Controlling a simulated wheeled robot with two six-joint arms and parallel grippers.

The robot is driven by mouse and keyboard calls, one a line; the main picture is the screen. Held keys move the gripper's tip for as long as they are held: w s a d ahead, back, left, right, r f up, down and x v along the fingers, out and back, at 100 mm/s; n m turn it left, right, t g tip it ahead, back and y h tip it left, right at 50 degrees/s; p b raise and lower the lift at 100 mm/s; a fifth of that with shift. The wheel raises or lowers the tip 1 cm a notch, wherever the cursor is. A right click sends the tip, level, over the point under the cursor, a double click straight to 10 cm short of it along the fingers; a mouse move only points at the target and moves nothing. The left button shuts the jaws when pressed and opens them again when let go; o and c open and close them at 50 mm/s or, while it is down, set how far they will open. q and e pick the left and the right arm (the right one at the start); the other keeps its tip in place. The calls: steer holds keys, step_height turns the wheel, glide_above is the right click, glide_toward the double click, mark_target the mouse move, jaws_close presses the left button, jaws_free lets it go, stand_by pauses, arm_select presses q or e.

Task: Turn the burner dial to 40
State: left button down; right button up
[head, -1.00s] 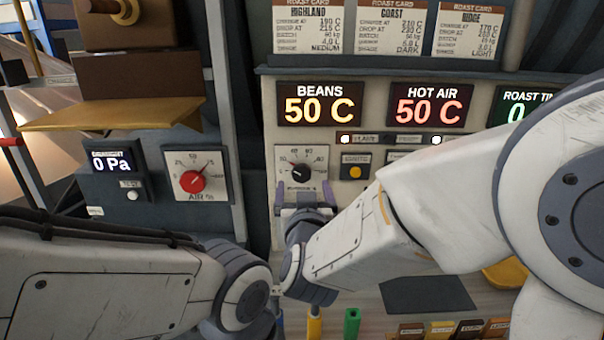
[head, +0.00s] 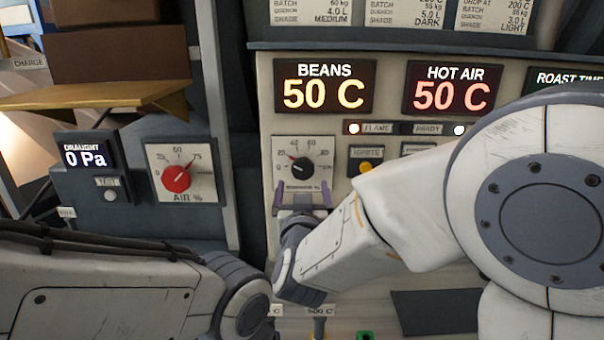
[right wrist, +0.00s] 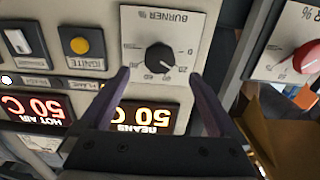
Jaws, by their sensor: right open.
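The burner dial (head: 303,168) is a black knob on a white square plate, under the BEANS display. Its pointer leans to the upper left in the head view, around the 20 to 40 side; the exact reading is too small to tell. The dial also shows upside down in the right wrist view (right wrist: 160,58). My right gripper (head: 303,191) is open and empty, its purple fingers spread at the lower part of the dial plate. In the right wrist view the fingers (right wrist: 160,75) stand either side of the knob, apart from it. My left gripper is out of view.
The red AIR dial (head: 177,179) and draught box (head: 88,157) are to the left. The ignite button (head: 365,167) is close on the right of the burner plate. The BEANS display (head: 324,87) and HOT AIR display (head: 447,88) both read 50 C.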

mark_target(302, 171)
steer(key=w+p, duration=0.1)
steer(key=w, duration=0.7)
steer(key=shift+p, duration=0.35)
steer(key=c, duration=1.3)
steer(key=shift+f+m+b, duration=0.2)
steer(key=shift+m+b, duration=0.2)
steer(key=shift+b, duration=0.3)
steer(key=shift+c, duration=0.2)
steer(key=m+b, duration=0.3)
steer(key=b, duration=0.1)
steer(key=shift+s+a+f+m, duration=0.1)
steer(key=shift+m, duration=0.2)
steer(key=shift+r+m+b, duration=0.2)
steer(key=shift+m+b, duration=1.5)
steer(key=shift+b, duration=0.2)
steer(key=o, duration=1.3)
steer(key=shift+r, duration=0.1)
